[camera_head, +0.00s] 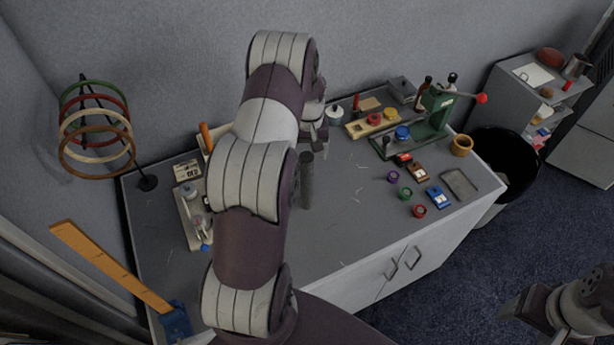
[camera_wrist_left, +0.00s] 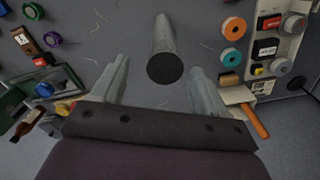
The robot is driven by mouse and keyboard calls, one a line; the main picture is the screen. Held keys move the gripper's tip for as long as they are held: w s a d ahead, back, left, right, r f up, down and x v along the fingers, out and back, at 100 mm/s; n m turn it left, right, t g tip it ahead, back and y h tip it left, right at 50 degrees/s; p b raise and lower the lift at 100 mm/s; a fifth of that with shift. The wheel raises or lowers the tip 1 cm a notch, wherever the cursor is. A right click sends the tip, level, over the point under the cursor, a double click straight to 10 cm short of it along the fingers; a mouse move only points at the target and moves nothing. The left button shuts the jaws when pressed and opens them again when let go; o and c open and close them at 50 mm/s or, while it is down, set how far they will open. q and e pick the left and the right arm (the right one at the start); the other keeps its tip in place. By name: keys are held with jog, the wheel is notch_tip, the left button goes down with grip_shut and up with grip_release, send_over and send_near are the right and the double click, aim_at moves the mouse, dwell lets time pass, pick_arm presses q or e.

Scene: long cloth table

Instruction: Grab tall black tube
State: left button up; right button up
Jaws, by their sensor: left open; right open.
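The tall black tube (camera_head: 306,180) stands on the table just right of my left arm in the head view. In the left wrist view the tube (camera_wrist_left: 164,62) has its round dark end toward the camera and lies in the gap between the fingertips. My left gripper (camera_wrist_left: 158,66) is open, with one finger on each side of the tube and visible space beside it. In the head view my left arm hides most of that gripper. My right gripper (camera_head: 538,304) is open, low at the right, away from the table and tube.
Near the tube are a green press (camera_head: 432,118), a wooden tray (camera_head: 372,123), small coloured rings (camera_head: 405,192) and a white-based device (camera_head: 192,215). A ring stand (camera_head: 146,182) is at the left.

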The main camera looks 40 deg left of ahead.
aim_at(307, 165)
pick_arm(q)
jog(key=f+p, duration=0.2)
jog(key=f, duration=0.1)
jog(key=f+p, duration=0.1)
jog(key=f, duration=0.1)
jog(key=shift+s+a, duration=0.1)
jog(key=shift+s, duration=0.25)
jog(key=shift+f, duration=0.2)
jog(key=shift+w+f, duration=0.15)
jog(key=c, duration=1.1)
grip_shut()
